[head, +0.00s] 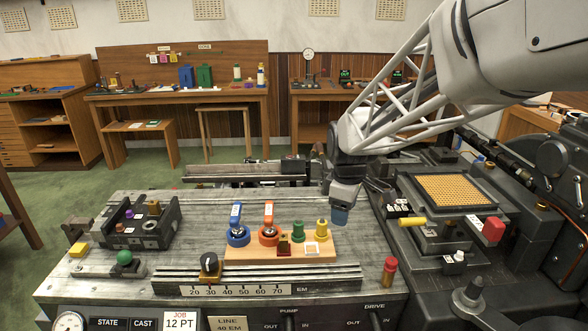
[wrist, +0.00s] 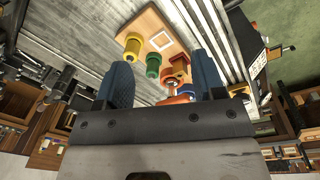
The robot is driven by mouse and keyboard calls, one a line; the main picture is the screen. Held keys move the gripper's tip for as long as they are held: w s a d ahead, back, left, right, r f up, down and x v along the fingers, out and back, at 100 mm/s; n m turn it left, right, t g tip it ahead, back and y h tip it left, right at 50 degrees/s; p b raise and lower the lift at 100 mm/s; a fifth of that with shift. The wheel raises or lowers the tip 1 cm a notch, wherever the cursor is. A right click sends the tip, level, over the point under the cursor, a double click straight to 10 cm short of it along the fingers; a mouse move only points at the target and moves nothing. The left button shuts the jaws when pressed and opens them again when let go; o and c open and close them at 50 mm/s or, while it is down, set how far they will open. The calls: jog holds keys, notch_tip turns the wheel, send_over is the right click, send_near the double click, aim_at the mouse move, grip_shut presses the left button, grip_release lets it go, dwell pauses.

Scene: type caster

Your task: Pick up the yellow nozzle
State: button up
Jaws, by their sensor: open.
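The yellow nozzle (head: 322,228) stands upright on the right end of a light wooden board (head: 240,251), beside a green nozzle (head: 298,231). In the wrist view the yellow nozzle (wrist: 133,46) lies beyond the left fingertip, with the green nozzle (wrist: 153,66) nearer the middle, between the fingers. My gripper (head: 340,214) is just right of the yellow nozzle in the head view and apart from it. In the wrist view my gripper (wrist: 161,62) shows two blue fingers spread apart with nothing held between them.
The board also holds blue (head: 238,236) and orange (head: 269,235) ringed parts, a brown block (head: 284,245) and a white-topped square (head: 313,249). A red cylinder (head: 390,270) stands to the right. A scale rail (head: 250,290) runs along the front; bare metal bench lies behind the board.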

aim_at(322, 222)
jog(key=w+a+f+n, duration=0.1)
jog(key=w+f+n, duration=0.1)
jog(key=w, duration=0.1)
jog(key=w+a+f+n, duration=0.1)
jog(key=w+f, duration=0.2)
jog(key=w, duration=0.1)
jog(key=w+f+n, duration=0.2)
jog(key=w, duration=0.2)
jog(key=shift+w+a+f+n+g, duration=0.2)
jog(key=shift+a+f+n+g, duration=0.1)
jog(key=shift+a+g, duration=0.1)
jog(key=shift+f, duration=1.25)
jog(key=shift+f, duration=0.1)
jog(key=shift+a+f, duration=0.2)
jog(key=shift+f, duration=2.3)
jog(key=shift+c, duration=0.4)
jog(key=c, duration=0.9)
